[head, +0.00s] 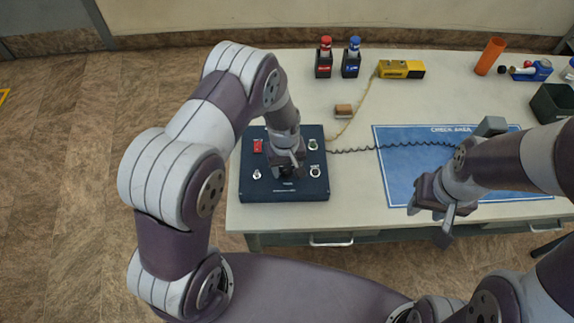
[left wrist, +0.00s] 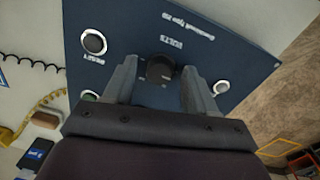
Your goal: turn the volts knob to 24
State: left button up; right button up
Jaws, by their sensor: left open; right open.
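The dark blue trainer panel (head: 250,190) lies on the left of the table. Its black volts knob (left wrist: 160,68) shows in the left wrist view below the VOLTS label; its pointer and setting are too dark to read. My left gripper (head: 288,165) is over the middle of the panel, open, and hides most of the knob in the head view. In the left wrist view the left gripper's fingers (left wrist: 158,85) stand on either side of the knob, with gaps visible. My right gripper (head: 440,212) is open and empty above the blue mat's lower part.
The panel also bears a red switch (head: 257,146), a green knob (head: 313,145) and a reset button (left wrist: 94,43). A blue check-area mat (head: 400,150) lies to the right, crossed by a black coiled cord. A brown block (head: 343,111) and a yellow device (head: 401,69) lie behind.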

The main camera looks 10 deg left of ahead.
pick_arm(q)
jog(key=shift+c, duration=1)
grip_shut()
